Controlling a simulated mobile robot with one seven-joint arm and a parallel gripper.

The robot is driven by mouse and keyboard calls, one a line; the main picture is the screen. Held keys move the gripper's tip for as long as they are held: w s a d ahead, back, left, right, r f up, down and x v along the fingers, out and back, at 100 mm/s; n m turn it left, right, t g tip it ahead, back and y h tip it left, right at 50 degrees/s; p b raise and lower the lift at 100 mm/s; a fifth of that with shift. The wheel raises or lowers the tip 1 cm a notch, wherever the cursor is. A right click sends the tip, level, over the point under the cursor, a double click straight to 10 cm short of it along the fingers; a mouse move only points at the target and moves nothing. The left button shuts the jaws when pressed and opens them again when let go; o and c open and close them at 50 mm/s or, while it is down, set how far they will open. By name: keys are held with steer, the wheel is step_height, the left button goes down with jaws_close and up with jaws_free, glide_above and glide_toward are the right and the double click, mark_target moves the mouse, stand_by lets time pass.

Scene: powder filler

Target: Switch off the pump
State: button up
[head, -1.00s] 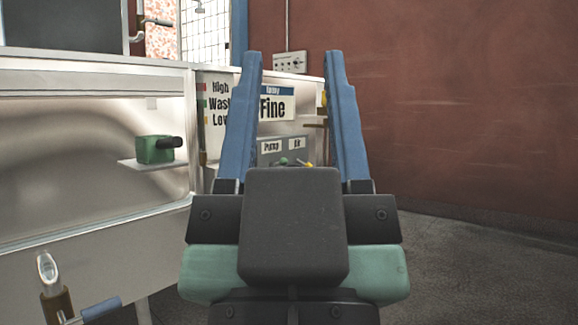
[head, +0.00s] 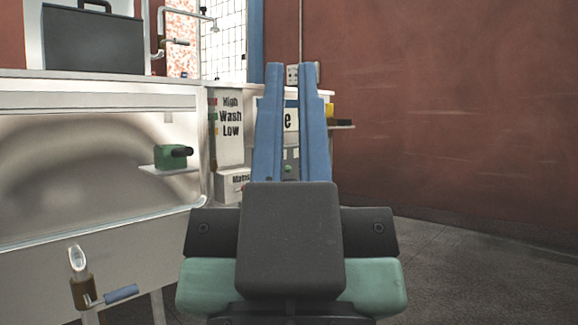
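The control panel (head: 290,158) stands beyond my gripper, on the side of the white cabinet. Only a narrow grey strip of it shows between my fingers, with a small green part (head: 289,169) low on it. The pump label and the switch positions cannot be made out now. My gripper (head: 291,66) points forward and up, centred in the view. Its two blue fingers stand close together with a narrow gap and nothing visibly held between them. I cannot tell any contact with the panel.
The white cabinet (head: 60,235) fills the left, with a green device (head: 169,158) on a small shelf and a blue-handled valve (head: 120,294) low in front. A small shelf (head: 342,126) juts out right of my fingers. Open floor (head: 460,270) lies right.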

step_height(320, 180, up, 67)
steer(key=p, duration=6.6)
jaws_close()
steer(key=shift+f, duration=0.15)
